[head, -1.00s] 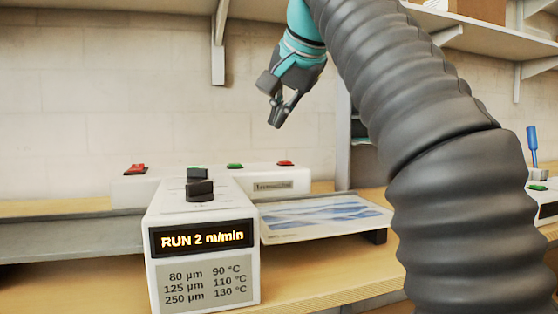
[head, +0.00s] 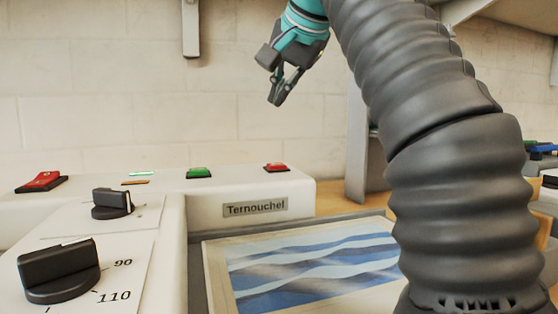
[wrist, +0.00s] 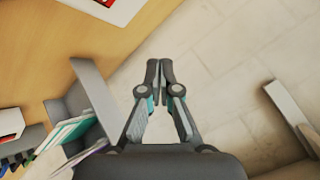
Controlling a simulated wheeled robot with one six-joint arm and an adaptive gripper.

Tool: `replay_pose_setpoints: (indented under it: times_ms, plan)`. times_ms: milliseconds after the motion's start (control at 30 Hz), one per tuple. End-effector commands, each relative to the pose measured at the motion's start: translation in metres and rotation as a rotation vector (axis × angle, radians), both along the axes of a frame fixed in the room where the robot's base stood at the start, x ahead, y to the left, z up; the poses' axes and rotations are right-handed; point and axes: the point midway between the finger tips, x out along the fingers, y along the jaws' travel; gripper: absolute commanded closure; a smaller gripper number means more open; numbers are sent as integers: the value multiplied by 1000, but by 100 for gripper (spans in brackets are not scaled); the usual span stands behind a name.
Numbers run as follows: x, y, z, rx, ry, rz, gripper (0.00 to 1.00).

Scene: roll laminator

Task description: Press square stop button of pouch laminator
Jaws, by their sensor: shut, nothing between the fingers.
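The white pouch laminator (head: 228,190) fills the left and middle of the head view. A small red button (head: 276,166) is on its top near the right end, and a green button (head: 199,172) is to its left. A larger red rocker switch (head: 42,180) is at the far left of the top. My gripper (head: 277,100) is shut and empty, in the air above the red button in the picture and apart from the machine. Its closed fingertips also show in the wrist view (wrist: 160,64), pointing away from the laminator's buttons, which I cannot make out there.
Two black dials (head: 58,270) sit on the front panel. A shelf bracket (head: 191,28) is on the wall. The wrist view shows the wooden bench (wrist: 60,50) and upright folders (wrist: 70,132).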

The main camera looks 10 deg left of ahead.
Motion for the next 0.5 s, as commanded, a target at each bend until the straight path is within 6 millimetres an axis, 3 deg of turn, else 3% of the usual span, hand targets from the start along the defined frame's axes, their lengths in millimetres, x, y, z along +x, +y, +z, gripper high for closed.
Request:
replay_pose_setpoints:
  times_ms: [500]
  plan:
    - [-1,3,-5,-1,1,6,100]
